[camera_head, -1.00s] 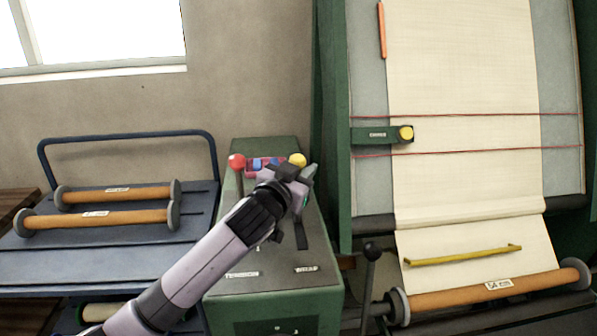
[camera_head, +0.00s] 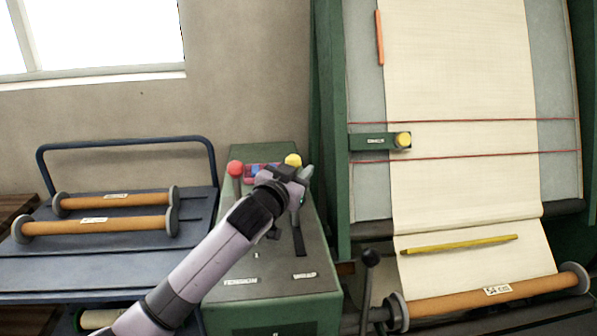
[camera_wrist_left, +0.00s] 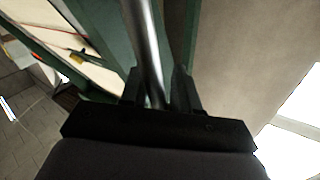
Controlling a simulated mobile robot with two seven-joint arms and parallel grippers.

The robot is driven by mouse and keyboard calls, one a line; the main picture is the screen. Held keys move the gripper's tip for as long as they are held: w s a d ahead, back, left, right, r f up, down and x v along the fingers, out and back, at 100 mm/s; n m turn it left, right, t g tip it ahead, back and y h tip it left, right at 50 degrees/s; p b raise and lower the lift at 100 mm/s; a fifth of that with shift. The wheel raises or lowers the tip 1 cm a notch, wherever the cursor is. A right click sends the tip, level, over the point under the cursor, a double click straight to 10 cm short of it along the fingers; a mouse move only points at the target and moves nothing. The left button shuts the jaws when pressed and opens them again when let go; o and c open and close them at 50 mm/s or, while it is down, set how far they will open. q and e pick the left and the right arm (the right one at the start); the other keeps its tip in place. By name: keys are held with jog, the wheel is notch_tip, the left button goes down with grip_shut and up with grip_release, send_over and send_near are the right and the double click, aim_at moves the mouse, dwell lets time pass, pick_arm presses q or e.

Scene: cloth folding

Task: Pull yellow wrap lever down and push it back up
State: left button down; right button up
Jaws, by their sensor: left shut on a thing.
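The yellow knob (camera_head: 293,160) of the wrap lever shows just above my left gripper (camera_head: 304,176) in the head view, near the far end of the green console (camera_head: 240,308). In the left wrist view my left gripper (camera_wrist_left: 158,90) is shut on the lever's grey metal shaft (camera_wrist_left: 146,45), which runs between the two fingers. The dark wrap slot (camera_head: 298,242) runs toward the WRAP label (camera_head: 304,275). My right gripper is in neither view.
A red-knobbed lever (camera_head: 235,169) stands left of the gripper, above the TENSION label (camera_head: 240,281). A blue cart (camera_head: 60,268) with orange rollers (camera_head: 110,200) is at left.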

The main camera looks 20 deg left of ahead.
pick_arm(q)
jog(key=c, duration=1)
grip_release()
jog(key=shift+a+r, duration=0.25)
jog(key=shift+r, duration=0.05)
jog(key=shift+o, duration=0.9)
jog(key=shift+f, duration=0.2)
jog(key=shift+d, duration=0.1)
jog(key=s, duration=0.7)
jog(key=shift+b, duration=0.45)
